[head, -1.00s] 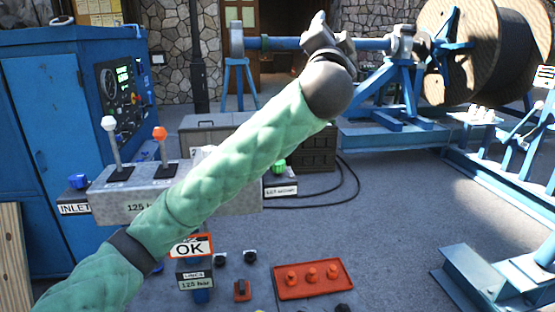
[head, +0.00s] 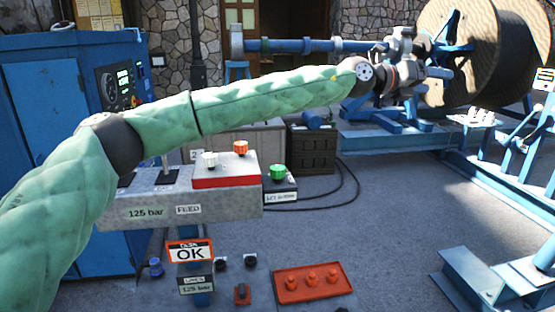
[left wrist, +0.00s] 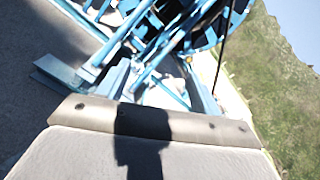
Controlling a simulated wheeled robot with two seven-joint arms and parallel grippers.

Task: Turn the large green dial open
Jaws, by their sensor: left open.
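The large green dial (head: 277,172) is a green knob on top of a small dark box with a white label, right of the grey control console (head: 135,209). Nothing touches it. My left arm stretches across the head view above the console and the dial. My left gripper (head: 425,72) is at its far end, well right of and above the dial in the picture, open, in front of the blue reel shaft. The left wrist view does not show the dial. My right gripper is out of view.
A red tray (head: 312,284) with orange pegs lies lower down. A large cable reel (head: 470,50) stands at the back right.

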